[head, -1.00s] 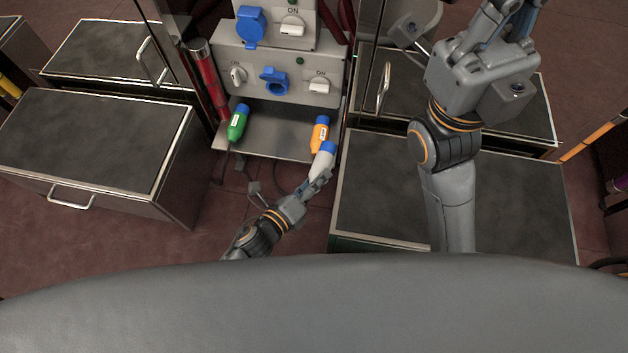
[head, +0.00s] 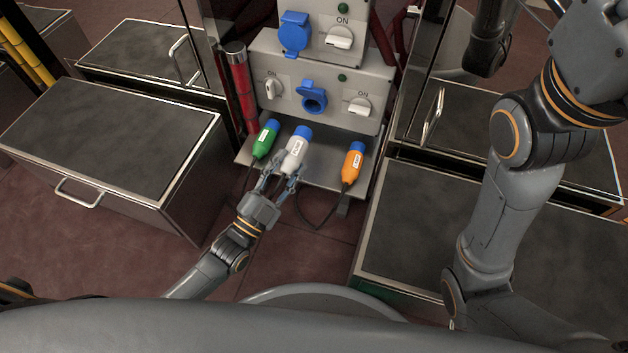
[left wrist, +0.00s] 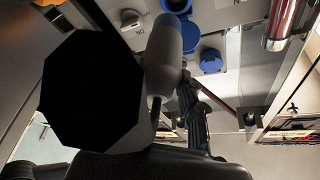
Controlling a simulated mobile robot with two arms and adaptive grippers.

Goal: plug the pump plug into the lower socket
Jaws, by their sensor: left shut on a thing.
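A white plug with a blue tip (head: 295,153) is held in my left gripper (head: 281,177), its tip pointing up the picture towards the panel. The plug also shows in the left wrist view (left wrist: 163,62), where a black shape covers part of the picture. The lower socket (head: 313,99) is blue, with its lid raised, on the lower grey panel. In the head view the plug is below it and apart from it. My right arm shows at the right, but its gripper is out of the picture.
A green plug (head: 265,139) and an orange plug (head: 352,163) lie on the metal shelf (head: 322,175), left and right of the white plug. The upper socket (head: 294,33) is above. Rotary switches (head: 359,107) flank the lower socket. Dark-topped cabinets (head: 110,135) stand on both sides.

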